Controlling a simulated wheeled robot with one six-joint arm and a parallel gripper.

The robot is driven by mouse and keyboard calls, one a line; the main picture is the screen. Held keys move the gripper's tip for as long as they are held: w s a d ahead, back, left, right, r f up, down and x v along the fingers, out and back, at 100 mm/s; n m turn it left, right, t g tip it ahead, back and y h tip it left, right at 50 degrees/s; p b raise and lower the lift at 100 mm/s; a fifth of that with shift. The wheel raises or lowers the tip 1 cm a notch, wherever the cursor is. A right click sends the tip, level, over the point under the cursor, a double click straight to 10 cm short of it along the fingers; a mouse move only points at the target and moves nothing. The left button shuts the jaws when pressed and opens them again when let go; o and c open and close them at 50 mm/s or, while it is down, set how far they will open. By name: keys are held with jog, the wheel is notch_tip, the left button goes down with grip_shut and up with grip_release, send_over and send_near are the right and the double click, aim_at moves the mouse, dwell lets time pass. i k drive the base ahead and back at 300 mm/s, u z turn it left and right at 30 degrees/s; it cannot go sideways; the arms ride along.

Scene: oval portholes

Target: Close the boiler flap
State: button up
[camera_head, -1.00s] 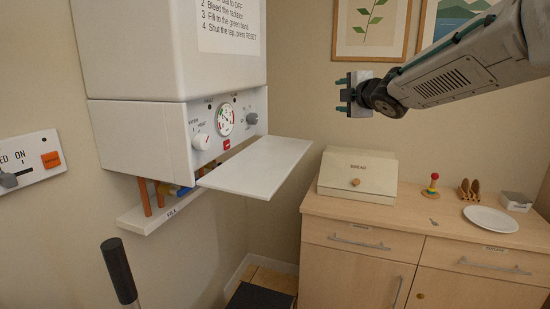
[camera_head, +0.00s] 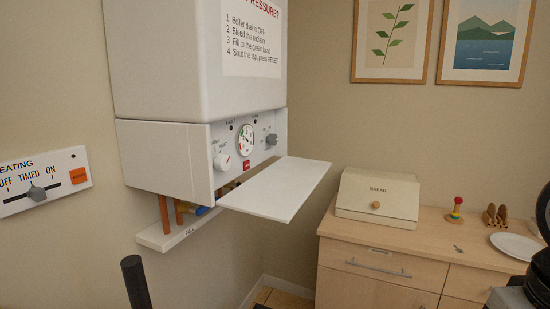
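The boiler (camera_head: 200,60) is a white box on the left wall. Its flap (camera_head: 278,189) is a white panel that hangs open, sticking out nearly level below the control panel (camera_head: 245,146) with its dials, gauge and red button. Part of my arm or gripper (camera_head: 528,292) shows as a dark shape at the lower right edge, well to the right of the flap and not touching it. The fingertips cannot be made out.
A wooden cabinet (camera_head: 375,265) stands at the right with a bread box (camera_head: 378,198), a stacking toy (camera_head: 456,209) and a plate (camera_head: 516,245) on it. A heating switch panel (camera_head: 42,181) is on the left wall. A dark upright handle (camera_head: 136,282) rises at lower left. Space before the flap is clear.

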aim_at(277, 194)
jog(key=u, duration=0.8)
jog(key=k, duration=0.65)
jog(key=z, duration=0.25)
